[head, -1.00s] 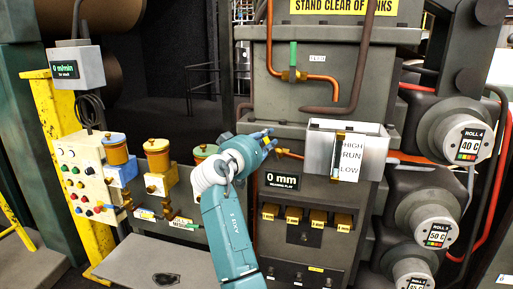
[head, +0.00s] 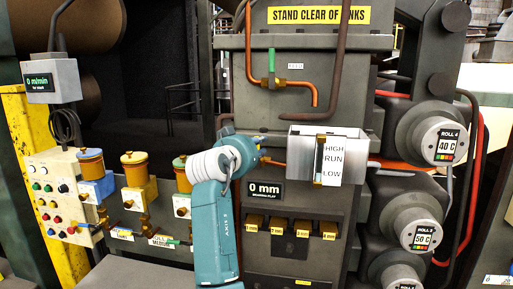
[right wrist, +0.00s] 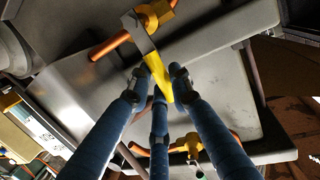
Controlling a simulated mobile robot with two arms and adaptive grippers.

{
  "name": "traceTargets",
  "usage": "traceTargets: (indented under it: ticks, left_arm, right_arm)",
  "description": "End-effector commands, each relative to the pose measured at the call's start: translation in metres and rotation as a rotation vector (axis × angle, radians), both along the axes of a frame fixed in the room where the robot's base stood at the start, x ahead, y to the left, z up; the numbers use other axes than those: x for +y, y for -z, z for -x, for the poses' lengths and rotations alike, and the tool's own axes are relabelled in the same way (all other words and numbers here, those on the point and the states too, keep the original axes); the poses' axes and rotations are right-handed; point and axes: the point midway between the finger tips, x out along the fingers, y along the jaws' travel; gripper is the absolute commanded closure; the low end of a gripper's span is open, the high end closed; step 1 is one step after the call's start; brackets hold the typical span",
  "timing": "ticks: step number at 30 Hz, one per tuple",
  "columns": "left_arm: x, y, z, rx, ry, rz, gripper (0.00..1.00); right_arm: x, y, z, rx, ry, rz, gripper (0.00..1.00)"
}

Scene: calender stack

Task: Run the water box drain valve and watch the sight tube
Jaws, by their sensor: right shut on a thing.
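My right gripper (right wrist: 158,84) has its dark blue fingers closed around a yellow lever (right wrist: 160,72) in the right wrist view. The lever sits by a brass valve body (right wrist: 154,14) on an orange pipe. In the head view my right wrist covers most of the gripper, and a yellow bit of the lever (head: 265,160) shows at its tip, left of the water box. The pale water box (head: 357,146) carries a narrow amber sight tube (head: 319,158) beside a HIGH, RUN, LOW scale (head: 333,163). The level in the tube is too small to tell. My left gripper is out of view.
A green-handled valve (head: 271,66) on a copper pipe is above my right gripper. A 0 mm display (head: 264,190) and several brass blocks (head: 278,227) are below. Roll ends (head: 438,141) stand at right. Several canisters (head: 134,172) and a button panel (head: 50,200) are at left.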

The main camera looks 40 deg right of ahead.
Motion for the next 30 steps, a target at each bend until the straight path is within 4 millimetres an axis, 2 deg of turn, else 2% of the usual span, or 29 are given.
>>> traceTargets:
  ticks: [7, 8, 10, 11, 20, 23, 30]
  left_arm:
    - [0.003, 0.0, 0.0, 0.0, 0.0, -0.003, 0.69]
    - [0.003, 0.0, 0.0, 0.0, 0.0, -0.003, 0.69]
    - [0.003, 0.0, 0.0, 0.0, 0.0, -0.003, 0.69]
    - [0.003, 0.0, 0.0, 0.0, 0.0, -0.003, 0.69]
    - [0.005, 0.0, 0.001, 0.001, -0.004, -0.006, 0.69]
    - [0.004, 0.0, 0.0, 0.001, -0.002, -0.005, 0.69]
    - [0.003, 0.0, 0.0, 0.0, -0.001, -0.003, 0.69]
  right_arm:
    - [-0.001, 0.001, 0.0, -0.004, 0.001, -0.008, 1.0]
    - [-0.001, 0.001, 0.0, -0.004, 0.001, -0.008, 0.78]
    - [-0.001, 0.001, 0.0, -0.004, 0.001, -0.008, 0.64]
    - [-0.001, 0.001, 0.0, -0.004, 0.001, -0.007, 0.62]
    - [0.002, 0.0, 0.001, -0.003, -0.001, -0.004, 0.62]
    - [0.01, -0.001, 0.005, -0.004, -0.001, -0.004, 0.62]
    - [0.044, -0.004, 0.025, -0.003, -0.001, -0.007, 0.62]
